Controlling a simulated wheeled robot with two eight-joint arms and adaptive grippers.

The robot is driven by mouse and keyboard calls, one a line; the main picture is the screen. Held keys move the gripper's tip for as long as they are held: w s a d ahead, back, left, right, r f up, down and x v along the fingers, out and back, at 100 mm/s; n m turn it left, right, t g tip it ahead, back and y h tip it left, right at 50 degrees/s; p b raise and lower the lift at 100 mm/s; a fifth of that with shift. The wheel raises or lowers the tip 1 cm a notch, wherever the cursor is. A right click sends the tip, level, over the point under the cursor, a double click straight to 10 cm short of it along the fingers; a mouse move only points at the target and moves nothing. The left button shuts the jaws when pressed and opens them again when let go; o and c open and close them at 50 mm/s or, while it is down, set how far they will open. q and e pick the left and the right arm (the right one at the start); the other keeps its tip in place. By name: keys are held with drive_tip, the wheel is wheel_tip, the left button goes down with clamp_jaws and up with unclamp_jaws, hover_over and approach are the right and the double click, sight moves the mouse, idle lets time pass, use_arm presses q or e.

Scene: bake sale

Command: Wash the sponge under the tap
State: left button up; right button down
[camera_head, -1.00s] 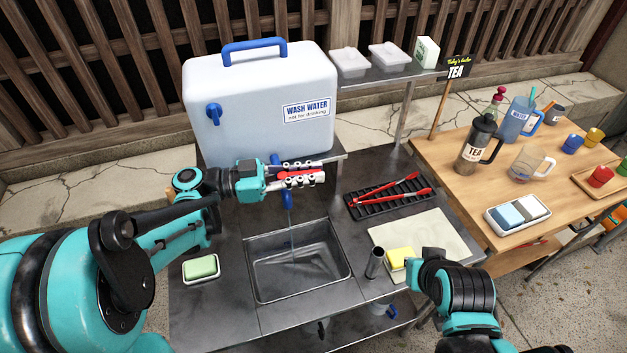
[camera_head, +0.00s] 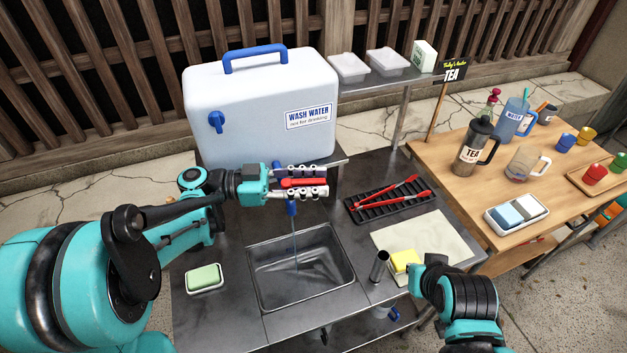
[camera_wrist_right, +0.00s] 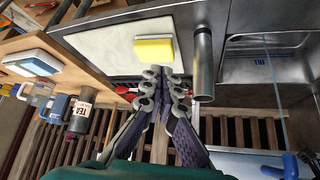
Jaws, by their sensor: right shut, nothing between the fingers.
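The yellow sponge (camera_head: 405,260) with a pale side rests at the near edge of a pale board (camera_head: 440,238); it also shows in the right wrist view (camera_wrist_right: 153,50). My right gripper (camera_wrist_right: 163,73) is shut and empty, its fingertips close to the sponge; contact is unclear. In the head view my right wrist hides its fingers. My left gripper (camera_head: 300,183) is at the tap below the wash water tank (camera_head: 258,105), with a red part between its fingers; whether they grip it is unclear. A thin stream of water (camera_head: 295,240) runs from the blue spout (camera_head: 291,209) into the sink (camera_head: 252,275).
A metal cylinder (camera_head: 378,266) stands between sink and sponge. A green soap bar (camera_head: 204,277) sits in a dish left of the sink. Red tongs (camera_head: 395,193) lie on a black rack behind the board. A wooden table (camera_head: 462,180) with jugs and cups stands right.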

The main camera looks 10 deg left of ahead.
use_arm(q)
drive_tip(key=s+a, duration=0.1)
drive_tip(key=a, duration=0.6)
drive_tip(key=shift+a, duration=0.25)
